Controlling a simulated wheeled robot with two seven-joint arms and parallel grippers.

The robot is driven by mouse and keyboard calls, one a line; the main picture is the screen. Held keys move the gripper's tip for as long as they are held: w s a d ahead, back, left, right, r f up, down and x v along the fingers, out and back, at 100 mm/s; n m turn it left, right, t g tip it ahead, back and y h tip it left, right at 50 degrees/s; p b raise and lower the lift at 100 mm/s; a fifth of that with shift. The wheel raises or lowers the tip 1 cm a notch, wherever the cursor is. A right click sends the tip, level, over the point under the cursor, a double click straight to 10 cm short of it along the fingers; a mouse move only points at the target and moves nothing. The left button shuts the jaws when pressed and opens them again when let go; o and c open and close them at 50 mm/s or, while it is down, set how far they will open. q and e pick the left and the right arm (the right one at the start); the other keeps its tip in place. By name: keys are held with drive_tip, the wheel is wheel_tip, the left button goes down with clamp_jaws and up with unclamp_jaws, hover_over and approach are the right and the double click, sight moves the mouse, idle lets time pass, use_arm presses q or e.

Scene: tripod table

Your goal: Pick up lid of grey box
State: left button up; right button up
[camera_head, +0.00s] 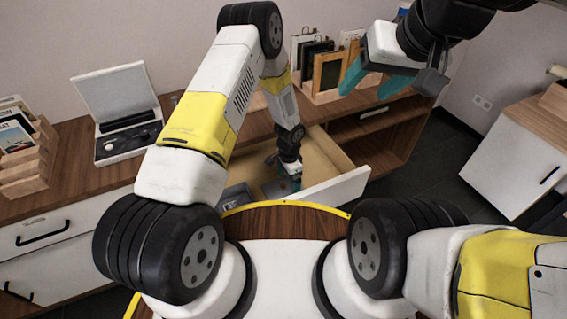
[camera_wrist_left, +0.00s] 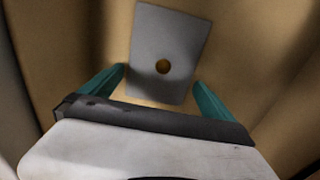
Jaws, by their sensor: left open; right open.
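In the head view my left gripper (camera_head: 283,170) reaches down into the drawer, over a grey item (camera_head: 278,189). My right gripper (camera_head: 374,80) is open and empty, raised at the upper right.
The open drawer (camera_head: 335,192) has a white front and wooden walls close around my left gripper. Another grey item (camera_head: 236,196) lies left in it. A black and silver case with a raised lid (camera_head: 118,90) and book racks (camera_head: 325,85) stand on the cabinet top.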

use_arm(q)
drive_tip(key=shift+f, duration=0.55)
